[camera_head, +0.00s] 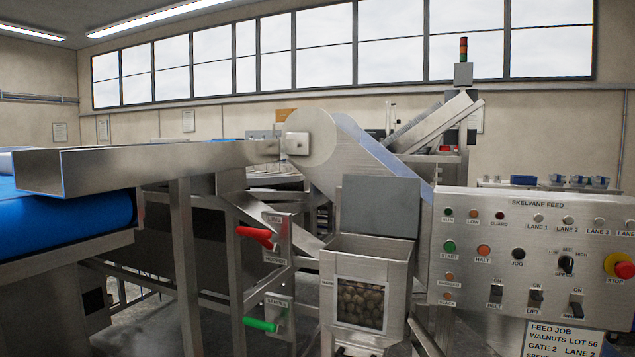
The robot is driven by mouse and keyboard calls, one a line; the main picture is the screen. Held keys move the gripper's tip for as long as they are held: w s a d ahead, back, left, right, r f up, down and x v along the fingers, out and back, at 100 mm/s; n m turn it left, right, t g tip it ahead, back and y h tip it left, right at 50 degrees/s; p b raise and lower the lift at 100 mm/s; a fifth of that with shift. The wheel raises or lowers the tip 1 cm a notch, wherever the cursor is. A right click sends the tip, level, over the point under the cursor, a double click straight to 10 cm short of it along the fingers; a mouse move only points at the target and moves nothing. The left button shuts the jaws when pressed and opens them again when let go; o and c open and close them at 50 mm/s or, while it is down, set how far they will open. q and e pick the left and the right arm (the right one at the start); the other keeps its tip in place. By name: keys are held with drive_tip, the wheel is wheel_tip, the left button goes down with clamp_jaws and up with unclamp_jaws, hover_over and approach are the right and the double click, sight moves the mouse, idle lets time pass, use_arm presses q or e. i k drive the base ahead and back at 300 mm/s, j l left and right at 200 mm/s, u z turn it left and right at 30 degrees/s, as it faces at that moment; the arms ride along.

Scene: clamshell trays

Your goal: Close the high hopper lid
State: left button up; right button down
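A steel hopper (323,290) stands at the centre front, with a window (361,304) through which brown walnuts show. A flat grey panel (381,207), which looks like its lid, stands upright at the back edge of the hopper's mouth. The lid is open and the mouth below it is uncovered. Neither of my grippers is in view, so nothing of mine touches the lid or the hopper.
A control panel (470,272) with a red stop button (624,267) stands close on the right. A blue conveyor (70,222) with a steel side rail (150,166) fills the left. A red handle (255,236) and a green handle (261,325) stick out left of the hopper.

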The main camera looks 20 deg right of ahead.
sight(389, 205)
drive_tip(key=i+l+u, duration=0.1)
drive_tip(key=l+u, duration=0.65)
drive_tip(key=l, duration=0.2)
drive_tip(key=l+u, duration=0.4)
drive_tip(key=l, duration=0.15)
